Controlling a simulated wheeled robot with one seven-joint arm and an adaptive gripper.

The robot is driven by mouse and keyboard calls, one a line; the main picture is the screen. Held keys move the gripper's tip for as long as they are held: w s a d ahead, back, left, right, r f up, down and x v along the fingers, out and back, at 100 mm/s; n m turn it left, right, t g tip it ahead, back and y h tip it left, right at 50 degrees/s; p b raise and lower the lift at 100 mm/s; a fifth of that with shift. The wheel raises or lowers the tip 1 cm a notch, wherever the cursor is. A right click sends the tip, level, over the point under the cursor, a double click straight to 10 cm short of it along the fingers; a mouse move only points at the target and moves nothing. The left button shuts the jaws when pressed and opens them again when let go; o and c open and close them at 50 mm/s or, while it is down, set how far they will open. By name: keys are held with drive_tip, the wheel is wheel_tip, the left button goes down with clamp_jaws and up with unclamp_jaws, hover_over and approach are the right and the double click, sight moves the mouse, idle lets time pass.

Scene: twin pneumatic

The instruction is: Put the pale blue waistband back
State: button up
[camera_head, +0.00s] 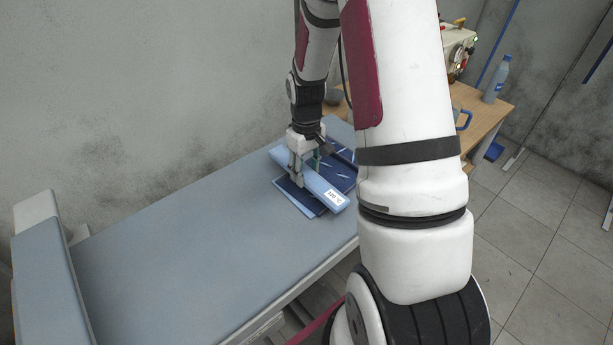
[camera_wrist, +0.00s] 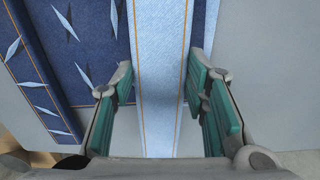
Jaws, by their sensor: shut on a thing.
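The pale blue waistband (camera_head: 322,186) is a long light-blue strip with a white label at its near end. It lies across dark blue patterned cloth on the grey-blue padded bench. My gripper (camera_head: 305,172) points down over the strip and is shut on it. In the wrist view the waistband (camera_wrist: 162,60), with orange stitching along its edges, runs between the green-padded fingers of my gripper (camera_wrist: 162,105). I cannot tell whether the strip is lifted off the cloth.
Dark blue cloth (camera_head: 298,196) with pale diamond marks lies under and beside the strip; this patterned cloth also shows in the wrist view (camera_wrist: 35,60). The padded bench (camera_head: 180,250) is clear to the left, up to its raised headrest (camera_head: 45,270). A wooden table (camera_head: 485,112) with a blue bottle (camera_head: 497,80) stands behind right.

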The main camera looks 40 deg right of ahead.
drive_tip(key=shift+f, duration=1.3)
drive_tip(key=shift+f, duration=0.2)
drive_tip(key=o, duration=1.2)
drive_tip(key=shift+r, duration=0.1)
